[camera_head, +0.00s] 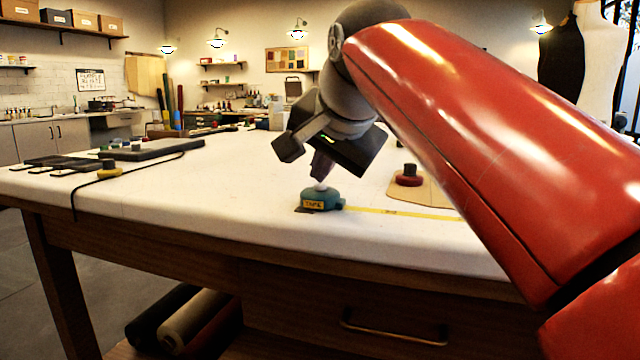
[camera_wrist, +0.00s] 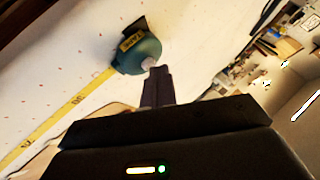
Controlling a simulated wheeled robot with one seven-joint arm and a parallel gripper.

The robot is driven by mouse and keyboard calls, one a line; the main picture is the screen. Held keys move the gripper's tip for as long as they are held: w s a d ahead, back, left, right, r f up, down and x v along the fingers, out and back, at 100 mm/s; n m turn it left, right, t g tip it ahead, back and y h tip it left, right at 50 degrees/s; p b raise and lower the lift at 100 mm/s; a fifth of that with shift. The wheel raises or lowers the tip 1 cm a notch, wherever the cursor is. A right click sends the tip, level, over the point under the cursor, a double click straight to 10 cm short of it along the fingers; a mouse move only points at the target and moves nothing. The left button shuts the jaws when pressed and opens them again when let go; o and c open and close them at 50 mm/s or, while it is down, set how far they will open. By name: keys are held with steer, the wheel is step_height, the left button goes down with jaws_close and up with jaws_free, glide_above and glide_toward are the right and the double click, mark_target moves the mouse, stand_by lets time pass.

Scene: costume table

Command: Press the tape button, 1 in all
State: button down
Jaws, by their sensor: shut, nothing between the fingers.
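A teal tape measure (camera_head: 321,200) with a yellow "TAPE" label sits near the front edge of the white table. Its yellow tape runs out to the right. A pale button (camera_head: 320,187) is on its top. My gripper (camera_head: 321,172) is shut and points down just over the button; I cannot tell whether the tips touch it. In the wrist view the tape measure (camera_wrist: 136,52) lies beyond the shut fingertips (camera_wrist: 158,70), and the pale button (camera_wrist: 148,62) shows right at the tips.
The white table (camera_head: 250,200) is mostly clear around the tape measure. A red-based dark knob (camera_head: 409,176) stands on a tan pattern piece to the right. A yellow-based knob (camera_head: 108,170), a dark mat (camera_head: 150,149) and a black cord lie at the left.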

stand_by(0.4)
steer(key=shift+r+p, duration=0.8)
steer(key=shift+p, duration=0.1)
step_height(320, 180, up, 5)
steer(key=p, duration=0.5)
